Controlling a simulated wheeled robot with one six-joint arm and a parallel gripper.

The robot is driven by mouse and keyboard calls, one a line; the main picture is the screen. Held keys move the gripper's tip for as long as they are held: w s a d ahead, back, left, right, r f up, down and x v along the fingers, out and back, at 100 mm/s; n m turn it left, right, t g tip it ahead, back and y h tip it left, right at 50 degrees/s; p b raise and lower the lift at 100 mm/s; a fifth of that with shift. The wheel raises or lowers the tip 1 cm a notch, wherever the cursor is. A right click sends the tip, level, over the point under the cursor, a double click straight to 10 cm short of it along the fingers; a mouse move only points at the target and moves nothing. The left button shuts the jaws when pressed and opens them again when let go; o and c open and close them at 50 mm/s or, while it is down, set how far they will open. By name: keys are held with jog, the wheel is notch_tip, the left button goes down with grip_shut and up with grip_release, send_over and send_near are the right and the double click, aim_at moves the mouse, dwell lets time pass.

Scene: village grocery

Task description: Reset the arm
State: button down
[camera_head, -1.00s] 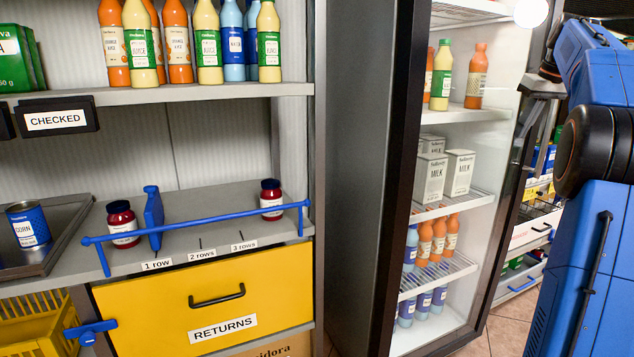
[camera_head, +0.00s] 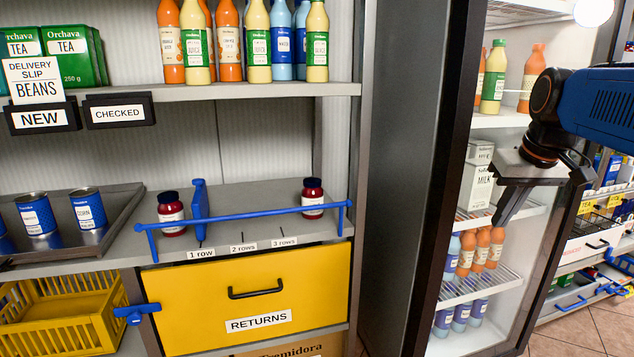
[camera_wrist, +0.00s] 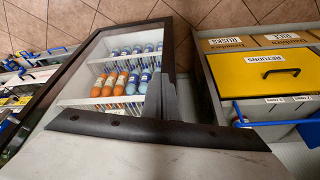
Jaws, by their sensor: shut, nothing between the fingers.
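My gripper (camera_head: 502,216) hangs at the right in the head view, in front of the open-fronted fridge (camera_head: 455,165), with its fingers pointing down and slightly left. The fingers are together and hold nothing. In the wrist view my gripper (camera_wrist: 165,85) shows against the fridge, whose bottles lie beyond it. My blue arm comes in from the right edge of the head view.
A shelf unit stands left of the fridge, with a yellow RETURNS drawer (camera_head: 250,285), a blue rail (camera_head: 270,217) and two dark red jars. A tray (camera_head: 118,215) holds cans; a yellow basket (camera_head: 75,320) sits below. Tiled floor (camera_head: 585,330) shows at lower right.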

jog(key=s+a+f, duration=0.4)
jog(key=s+f, duration=0.5)
jog(key=f, duration=0.1)
jog(key=s+a+f, duration=0.4)
jog(key=s+f, duration=0.5)
jog(key=f, duration=0.1)
jog(key=shift+s+a+t, duration=0.2)
jog(key=shift+a+t, duration=0.1)
jog(key=shift+a, duration=0.05)
jog(key=shift+f, duration=0.1)
